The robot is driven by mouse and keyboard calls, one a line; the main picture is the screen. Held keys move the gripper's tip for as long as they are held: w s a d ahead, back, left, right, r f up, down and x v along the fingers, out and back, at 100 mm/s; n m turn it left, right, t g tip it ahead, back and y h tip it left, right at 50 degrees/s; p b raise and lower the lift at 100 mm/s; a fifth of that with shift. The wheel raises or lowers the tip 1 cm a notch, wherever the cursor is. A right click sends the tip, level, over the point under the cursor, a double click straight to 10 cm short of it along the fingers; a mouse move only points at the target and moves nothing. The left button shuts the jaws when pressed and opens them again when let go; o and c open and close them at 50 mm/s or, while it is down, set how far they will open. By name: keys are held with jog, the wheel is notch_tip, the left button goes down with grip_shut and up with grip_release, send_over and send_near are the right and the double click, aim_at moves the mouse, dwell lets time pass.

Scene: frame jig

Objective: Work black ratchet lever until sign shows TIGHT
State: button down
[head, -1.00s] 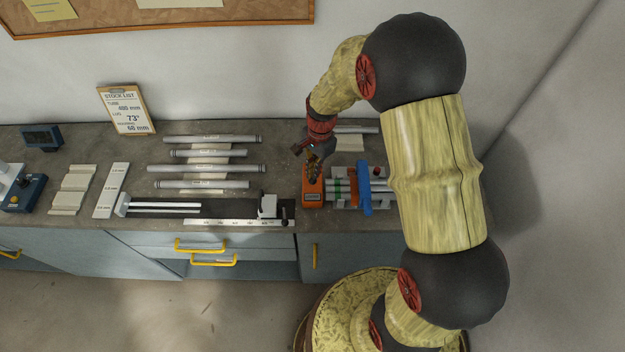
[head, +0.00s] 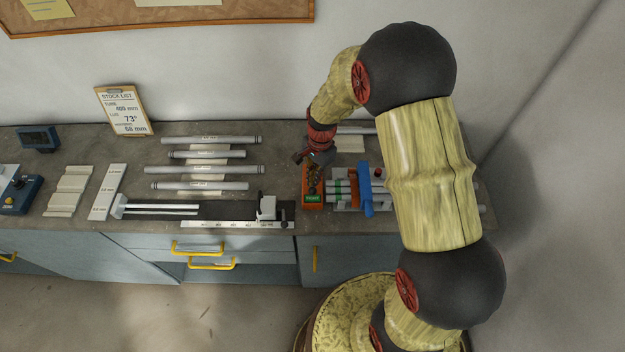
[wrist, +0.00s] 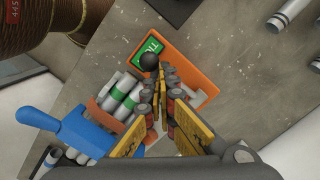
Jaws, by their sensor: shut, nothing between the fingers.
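The orange ratchet unit (head: 306,206) stands on the bench, and its sign (head: 313,198) is green. In the wrist view the green sign (wrist: 140,47) shows white letters starting "TI"; the rest is hidden. The ratchet lever's black ball knob (wrist: 149,61) covers part of the sign; the lever's shaft is hidden. My gripper (wrist: 164,77) is shut and empty over the orange unit, its fingertips right beside the knob. I cannot tell whether they touch it. In the head view my gripper (head: 314,172) is above the unit's back part.
Grey tubes with green bands (wrist: 121,94) and a blue clamp (wrist: 75,128) sit beside the orange unit. More tubes (head: 205,169) lie on the bench to the left, behind a measuring rail (head: 235,224). A stock list clipboard (head: 124,110) leans on the wall.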

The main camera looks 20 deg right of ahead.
jog(key=shift+w+d+r, duration=0.25)
jog(key=shift+w+d, duration=0.05)
jog(key=shift+d, duration=0.4)
jog(key=shift+w+d+r, duration=0.2)
jog(key=shift+w+d, duration=0.05)
jog(key=shift+d, duration=0.4)
jog(key=shift+r, duration=0.1)
notch_tip(320, 180, up, 12)
jog(key=d, duration=0.1)
jog(key=shift+w, duration=0.3)
